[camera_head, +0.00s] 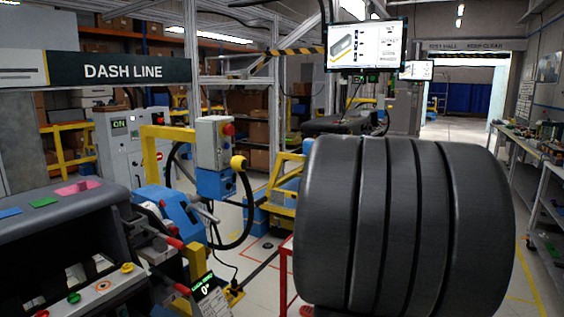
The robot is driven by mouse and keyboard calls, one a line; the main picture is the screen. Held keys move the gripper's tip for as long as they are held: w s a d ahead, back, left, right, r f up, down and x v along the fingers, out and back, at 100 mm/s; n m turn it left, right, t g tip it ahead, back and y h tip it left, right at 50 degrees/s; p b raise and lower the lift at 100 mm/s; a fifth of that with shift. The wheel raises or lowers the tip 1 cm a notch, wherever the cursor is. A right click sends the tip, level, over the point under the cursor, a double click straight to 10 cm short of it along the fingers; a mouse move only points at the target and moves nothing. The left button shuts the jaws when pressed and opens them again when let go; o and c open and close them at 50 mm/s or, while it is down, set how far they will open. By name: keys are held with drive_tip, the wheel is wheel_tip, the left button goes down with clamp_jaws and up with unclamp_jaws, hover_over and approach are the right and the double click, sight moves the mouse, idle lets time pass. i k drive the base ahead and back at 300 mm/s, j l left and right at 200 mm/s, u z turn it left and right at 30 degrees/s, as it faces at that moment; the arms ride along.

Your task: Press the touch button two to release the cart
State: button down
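A grey control box (213,143) with a red button (228,129) stands on a post left of centre. A blue box (215,184) is mounted below it. A yellow round cap (238,163) sits beside the boxes, above a black curved hoop (247,215). I cannot tell which of these, if any, is touch button two. A dark dashboard module (60,205) fills the lower left, with coloured pieces on top. The cart cannot be clearly told apart from the fixtures around it. My gripper is not in view.
Large dark grey rounded forms like tyres (400,220) block the right foreground, above a red frame (287,275). A small display (210,297) stands at the bottom. A monitor (367,45) hangs overhead. Benches (545,165) line the right. Some floor (262,246) shows near the centre.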

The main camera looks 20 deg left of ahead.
sight(238, 163)
drive_tip(key=i+j+z, duration=0.1)
drive_tip(key=j, duration=0.25)
drive_tip(key=i+j+z, duration=0.2)
drive_tip(key=j, duration=0.45)
drive_tip(key=i+j+z, duration=0.1)
drive_tip(key=j, duration=0.25)
drive_tip(key=i+j, duration=0.2)
drive_tip(key=j, duration=0.2)
drive_tip(key=z, duration=0.05)
